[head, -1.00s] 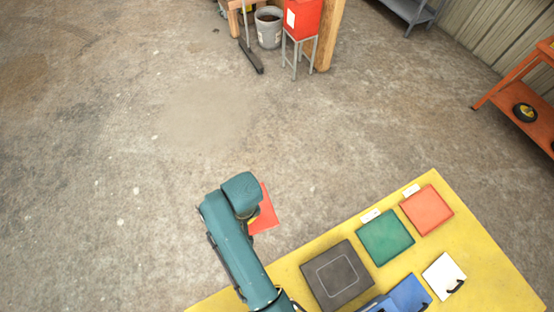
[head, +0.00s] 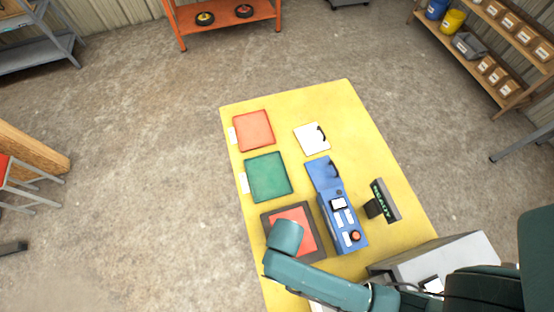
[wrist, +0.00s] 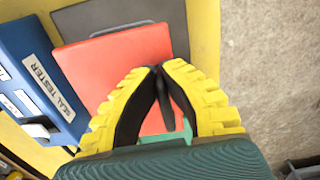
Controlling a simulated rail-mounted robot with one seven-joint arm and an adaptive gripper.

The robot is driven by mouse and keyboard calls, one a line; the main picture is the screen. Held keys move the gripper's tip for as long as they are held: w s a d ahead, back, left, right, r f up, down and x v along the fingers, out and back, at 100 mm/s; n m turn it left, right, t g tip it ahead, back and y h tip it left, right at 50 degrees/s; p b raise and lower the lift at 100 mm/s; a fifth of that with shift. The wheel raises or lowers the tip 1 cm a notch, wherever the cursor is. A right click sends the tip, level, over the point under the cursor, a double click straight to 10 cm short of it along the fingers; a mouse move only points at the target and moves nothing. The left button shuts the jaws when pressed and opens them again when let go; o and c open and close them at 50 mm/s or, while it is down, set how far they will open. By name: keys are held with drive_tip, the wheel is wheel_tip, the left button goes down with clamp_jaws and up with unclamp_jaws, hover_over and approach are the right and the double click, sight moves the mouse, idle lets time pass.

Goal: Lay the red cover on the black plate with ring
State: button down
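The red cover (head: 304,231) is over the black plate (head: 285,207) in the head view, partly hidden by my arm. Part of a pale outline shows on the plate. My gripper (wrist: 159,72) has its yellow fingers together around a dark strap-like handle on the cover. Whether the cover touches the plate I cannot tell. My gripper is hidden behind my arm in the head view.
The blue seal tester (head: 341,222) stands right beside the plate, with a READY display (head: 384,200) beyond. A green pad (head: 268,176), an orange-red pad (head: 254,131) and a white cover (head: 309,139) lie farther along the yellow table (head: 345,100). A green patch shows between my fingers.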

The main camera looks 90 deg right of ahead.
drive_tip(key=f, duration=0.4)
drive_tip(key=f+b, duration=0.1)
drive_tip(key=f, duration=0.2)
drive_tip(key=shift+s+d, duration=0.15)
drive_tip(key=shift+s, duration=0.1)
drive_tip(key=c, duration=1.7)
unclamp_jaws()
drive_tip(key=shift+f, duration=0.2)
drive_tip(key=o, duration=0.5)
drive_tip(key=shift+c, duration=0.2)
drive_tip(key=shift+r, duration=0.1)
